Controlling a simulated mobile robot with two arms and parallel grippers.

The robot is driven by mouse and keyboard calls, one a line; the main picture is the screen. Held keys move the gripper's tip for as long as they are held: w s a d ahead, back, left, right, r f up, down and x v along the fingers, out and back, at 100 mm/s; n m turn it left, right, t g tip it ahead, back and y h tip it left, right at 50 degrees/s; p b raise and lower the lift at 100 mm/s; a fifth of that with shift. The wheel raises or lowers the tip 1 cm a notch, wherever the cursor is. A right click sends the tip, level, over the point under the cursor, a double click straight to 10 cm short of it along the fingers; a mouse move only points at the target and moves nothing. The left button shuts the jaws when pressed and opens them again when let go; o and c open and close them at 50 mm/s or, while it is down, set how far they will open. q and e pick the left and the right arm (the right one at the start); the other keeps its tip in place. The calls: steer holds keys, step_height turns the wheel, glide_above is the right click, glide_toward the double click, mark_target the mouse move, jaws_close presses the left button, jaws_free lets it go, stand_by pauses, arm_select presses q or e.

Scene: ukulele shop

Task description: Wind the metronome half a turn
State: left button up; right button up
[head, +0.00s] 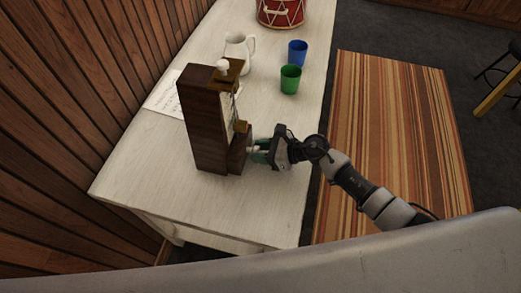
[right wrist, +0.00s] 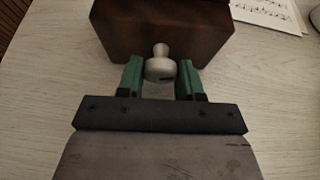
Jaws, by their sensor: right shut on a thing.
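The metronome (head: 200,125) is a tall dark wooden case standing upright on the pale table, left of my right gripper in the head view. Its lower body (right wrist: 165,32) fills the top of the right wrist view. A silver winding knob (right wrist: 160,69) sticks out of that side towards my gripper. My right gripper (right wrist: 159,66) has a green finger on either side of the knob and is shut on it. In the head view the right gripper (head: 260,151) is at the metronome's base, and the knob is barely visible there. My left gripper is not in view.
A white jug (head: 237,50), a blue cup (head: 298,52), a green cup (head: 290,80) and a red drum (head: 281,13) stand farther along the table (head: 160,183). A printed sheet (head: 162,92) lies behind the metronome. A wood-plank wall runs along the left. The near table end is clear.

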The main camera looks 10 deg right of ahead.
steer(key=m+b, duration=0.1)
steer(key=m+g+y+b, duration=0.1)
steer(key=shift+w+d+f+m+g, duration=0.1)
steer(key=shift+f+m+g, duration=0.05)
steer(key=shift+m+g, duration=0.2)
steer(key=shift+m+g+y+b, duration=0.3)
steer(key=shift+m+g+b, duration=0.15)
steer(key=shift+m+b, duration=0.4)
steer(key=o, duration=0.9)
steer(key=b+v, duration=0.2)
steer(key=v, duration=0.8)
steer(key=shift+d, duration=0.4)
